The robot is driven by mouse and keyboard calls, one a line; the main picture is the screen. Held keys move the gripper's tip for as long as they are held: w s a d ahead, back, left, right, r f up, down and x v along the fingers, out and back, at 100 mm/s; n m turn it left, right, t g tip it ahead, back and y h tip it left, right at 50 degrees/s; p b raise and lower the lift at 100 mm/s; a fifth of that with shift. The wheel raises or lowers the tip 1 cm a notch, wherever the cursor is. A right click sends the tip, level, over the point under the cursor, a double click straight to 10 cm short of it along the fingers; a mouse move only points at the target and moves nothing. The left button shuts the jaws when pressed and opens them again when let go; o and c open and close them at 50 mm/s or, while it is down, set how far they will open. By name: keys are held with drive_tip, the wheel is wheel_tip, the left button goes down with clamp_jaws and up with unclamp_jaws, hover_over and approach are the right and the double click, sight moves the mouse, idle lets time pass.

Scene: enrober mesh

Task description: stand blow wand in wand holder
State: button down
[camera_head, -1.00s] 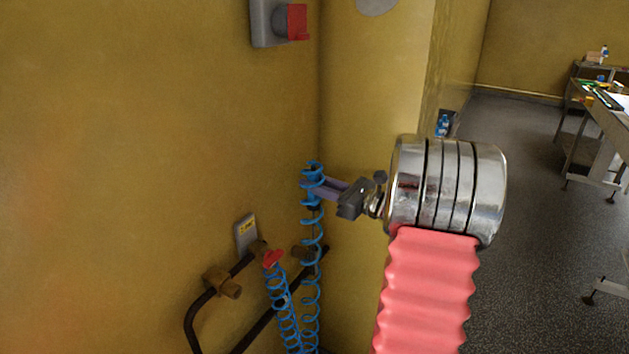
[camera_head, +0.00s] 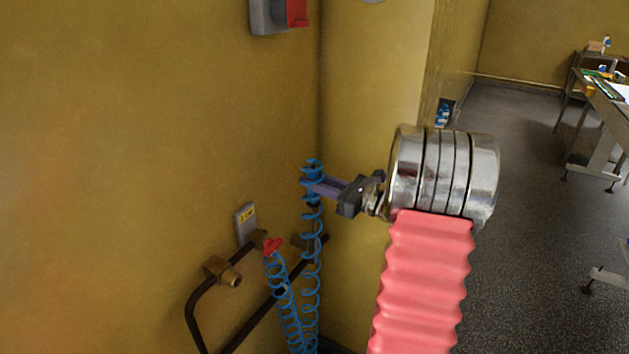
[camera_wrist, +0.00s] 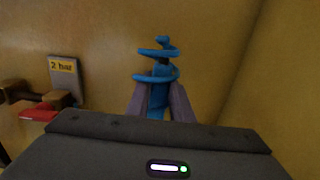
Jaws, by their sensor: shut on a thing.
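My gripper (camera_head: 314,188) is at the end of my arm near the wall corner, shut on the blow wand, a slim blue piece (camera_head: 313,167) with blue coils around it. In the wrist view the fingers (camera_wrist: 158,98) close on its blue stem (camera_wrist: 157,103), with a few coils and a small tip above them. The wand looks roughly upright. A blue coiled hose (camera_head: 311,262) hangs below the gripper, and a second coiled run (camera_head: 285,300) goes up to a red-handled valve (camera_head: 272,246) on the wall. I cannot make out the wand holder in either view.
A dark pipe (camera_head: 193,308) with brass-coloured fittings (camera_head: 222,272) runs along the yellow wall, below a grey plate (camera_head: 245,222). A red switch (camera_head: 297,12) is above. Right of my arm, the floor (camera_head: 530,200) is open, with steel tables (camera_head: 598,100) farther back.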

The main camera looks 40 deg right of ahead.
drive_tip(key=shift+f, duration=0.1)
idle(0.3)
wheel_tip(320, 180, down, 11)
drive_tip(key=shift+r, duration=0.2)
idle(2.4)
drive_tip(key=c, duration=1.5)
unclamp_jaws()
drive_tip(key=v, duration=1.3)
drive_tip(key=shift+s, duration=0.35)
drive_tip(key=shift+d, duration=0.1)
